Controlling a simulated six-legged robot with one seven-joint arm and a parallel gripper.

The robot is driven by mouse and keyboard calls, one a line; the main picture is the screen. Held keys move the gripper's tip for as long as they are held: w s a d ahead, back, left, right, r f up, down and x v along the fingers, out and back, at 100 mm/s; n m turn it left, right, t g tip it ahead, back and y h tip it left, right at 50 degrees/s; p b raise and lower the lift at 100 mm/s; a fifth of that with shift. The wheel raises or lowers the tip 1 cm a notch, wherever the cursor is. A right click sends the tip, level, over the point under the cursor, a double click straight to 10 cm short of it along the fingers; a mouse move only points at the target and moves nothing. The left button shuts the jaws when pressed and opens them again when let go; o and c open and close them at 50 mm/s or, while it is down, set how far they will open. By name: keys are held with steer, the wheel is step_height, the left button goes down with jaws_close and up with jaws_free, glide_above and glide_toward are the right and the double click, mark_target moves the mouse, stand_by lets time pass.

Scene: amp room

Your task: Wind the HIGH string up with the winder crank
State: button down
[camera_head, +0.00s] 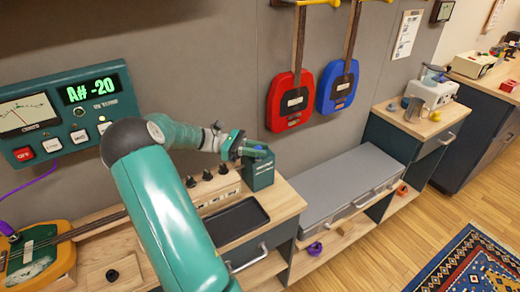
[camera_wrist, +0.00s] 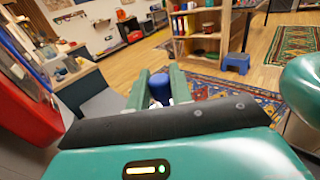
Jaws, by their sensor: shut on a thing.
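My gripper (camera_head: 234,146) is above the counter at the teal box (camera_head: 259,170) in the head view. In the wrist view my gripper's green fingers (camera_wrist: 160,90) are closed around a dark blue, rounded thing (camera_wrist: 160,85). Its shape is mostly hidden, and I cannot tell for sure that it is the winder crank. A green and yellow stringed instrument (camera_head: 35,258) lies at the lower left, its neck running right behind my arm. Its tuning pegs and the HIGH string cannot be made out. The tuner panel (camera_head: 68,112) reads "A# -20".
A black tray (camera_head: 236,221) and a box with dark knobs (camera_head: 214,188) are on the counter below my gripper. A grey case (camera_head: 345,187) lies to the right. Red (camera_head: 290,101) and blue (camera_head: 337,86) instruments hang on the wall. The floor at right is open around a rug (camera_head: 462,265).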

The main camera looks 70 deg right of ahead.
mark_target(258, 147)
stand_by(0.4)
steer(key=c, duration=1.3)
jaws_free()
steer(key=shift+r, duration=0.1)
steer(key=shift+r, duration=0.3)
step_height(258, 147, up, 2)
steer(key=shift+r, duration=0.25)
steer(key=s+a+r, duration=0.1)
steer(key=a+r, duration=0.2)
steer(key=a, duration=0.1)
steer(key=s+a+r, duration=0.1)
steer(key=a+r, duration=0.2)
steer(key=a, duration=0.2)
steer(key=s+a+r, duration=0.2)
steer(key=a+r, duration=0.1)
steer(key=a, duration=0.1)
steer(key=shift+a+r, duration=0.2)
steer(key=shift+r, duration=0.15)
